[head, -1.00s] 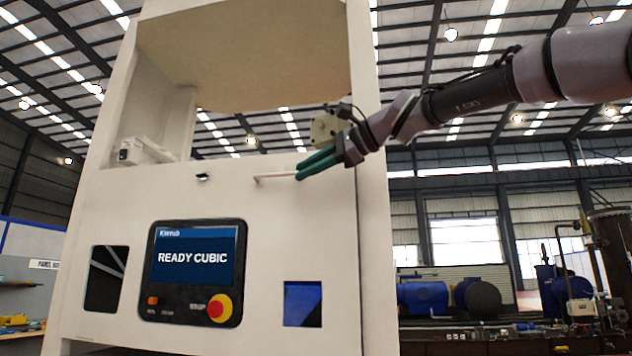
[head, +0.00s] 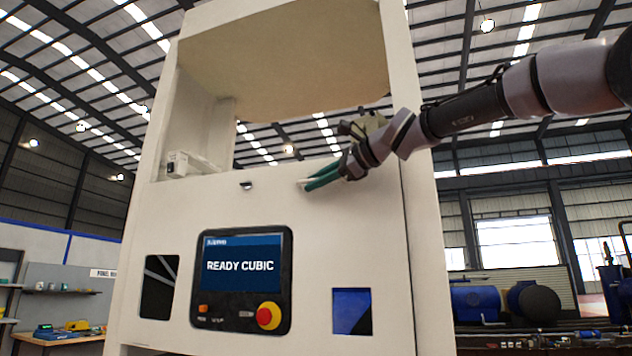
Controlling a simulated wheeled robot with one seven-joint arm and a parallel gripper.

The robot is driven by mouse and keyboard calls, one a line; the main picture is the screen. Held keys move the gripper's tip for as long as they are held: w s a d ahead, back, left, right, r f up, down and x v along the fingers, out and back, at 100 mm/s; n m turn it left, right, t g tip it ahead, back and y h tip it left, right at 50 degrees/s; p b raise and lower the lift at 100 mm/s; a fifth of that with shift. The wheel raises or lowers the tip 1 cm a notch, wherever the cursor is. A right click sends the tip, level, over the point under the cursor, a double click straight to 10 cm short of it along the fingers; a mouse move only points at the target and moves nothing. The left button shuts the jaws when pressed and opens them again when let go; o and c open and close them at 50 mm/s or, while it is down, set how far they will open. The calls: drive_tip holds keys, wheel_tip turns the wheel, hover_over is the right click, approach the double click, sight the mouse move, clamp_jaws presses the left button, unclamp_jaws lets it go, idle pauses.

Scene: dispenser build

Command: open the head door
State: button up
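The white dispenser cabinet (head: 225,220) fills the middle of the view, with a large opening in its upper part. A pale bar handle (head: 304,183) sits on its front just below this opening. Only its left end shows clearly; the green fingers cover the rest. My gripper (head: 321,178) reaches in from the right, with its fingers over the handle. Whether they touch or grip it cannot be told, nor how wide they are apart. No door edge shows as swung out from the front.
A dark panel with a screen reading "READY CUBIC" (head: 240,266) and a red-yellow stop button (head: 269,316) sit below. A workbench (head: 66,338) stands far left. Blue machinery (head: 476,303) stands at the right behind the cabinet.

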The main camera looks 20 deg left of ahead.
drive_tip(key=shift+a, duration=0.15)
clamp_jaws()
idle(1.4)
